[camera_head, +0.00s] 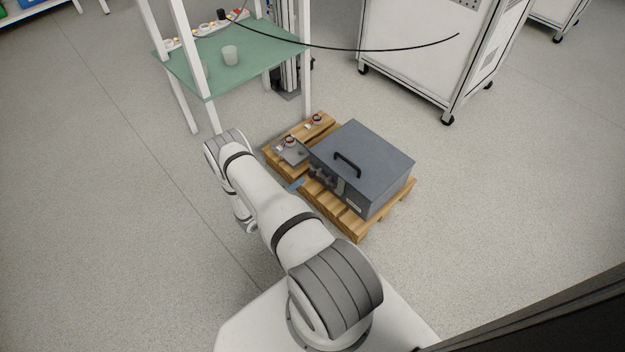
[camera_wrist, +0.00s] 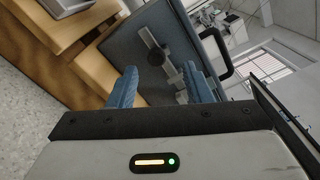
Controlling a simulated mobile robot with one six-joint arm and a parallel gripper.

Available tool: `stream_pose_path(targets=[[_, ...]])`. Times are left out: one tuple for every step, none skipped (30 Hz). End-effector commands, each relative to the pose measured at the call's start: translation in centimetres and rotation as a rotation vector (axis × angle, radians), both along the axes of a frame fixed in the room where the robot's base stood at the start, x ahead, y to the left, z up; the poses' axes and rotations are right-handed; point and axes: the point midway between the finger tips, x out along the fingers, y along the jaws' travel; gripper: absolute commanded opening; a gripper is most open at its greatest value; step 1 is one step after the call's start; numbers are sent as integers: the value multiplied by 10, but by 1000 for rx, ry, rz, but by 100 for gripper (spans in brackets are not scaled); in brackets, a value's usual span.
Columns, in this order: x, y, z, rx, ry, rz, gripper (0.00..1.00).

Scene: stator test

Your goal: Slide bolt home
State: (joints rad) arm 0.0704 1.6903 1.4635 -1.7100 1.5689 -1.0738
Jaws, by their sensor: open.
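A blue-grey box (camera_head: 375,155) with a black handle (camera_head: 347,163) on its lid sits on a wooden pallet. The bolt (camera_wrist: 155,54), with a dark round knob and grey metal parts, is on the box's front face in the wrist view. In the head view the bolt hardware (camera_head: 328,180) is small and its detail is hard to make out. My gripper (camera_wrist: 160,80) has two blue fingers spread apart, with the bolt's knob seen between and beyond them. The fingers appear empty. In the head view one blue fingertip (camera_head: 295,185) shows just left of the box front.
The pallet (camera_head: 352,222) extends around the box. A grey tray (camera_head: 291,153) with a small part stands left of the box. A white wheeled cabinet (camera_head: 420,50) stands at the back right. Floor on the right is clear.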

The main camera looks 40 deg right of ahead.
Motion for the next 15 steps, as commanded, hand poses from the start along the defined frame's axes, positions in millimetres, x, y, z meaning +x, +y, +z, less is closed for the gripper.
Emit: stream_pose_path(targets=[[-1, -1, -7, -3, 10, 7, 45], [-1, -3, -8, -5, 13, 9, 45], [-1, -6, -9, -6, 16, 11, 45], [-1, -9, -9, -6, 16, 11, 45], [-1, -13, -9, -6, 16, 10, 45], [-1, -19, -9, -6, 16, 10, 45], [-1, -24, -9, -6, 15, 9, 45], [-1, -29, -9, -6, 15, 8, 45], [0, -36, -10, -5, 14, 8, 45], [0, -41, -9, -5, 14, 7, 45], [1, -46, -9, -5, 14, 8, 45], [1, -52, -9, -5, 14, 8, 45], [1, -57, -9, -5, 15, 7, 45], [2, -60, -9, -4, 15, 8, 45], [2, -65, -9, -4, 15, 8, 45]])
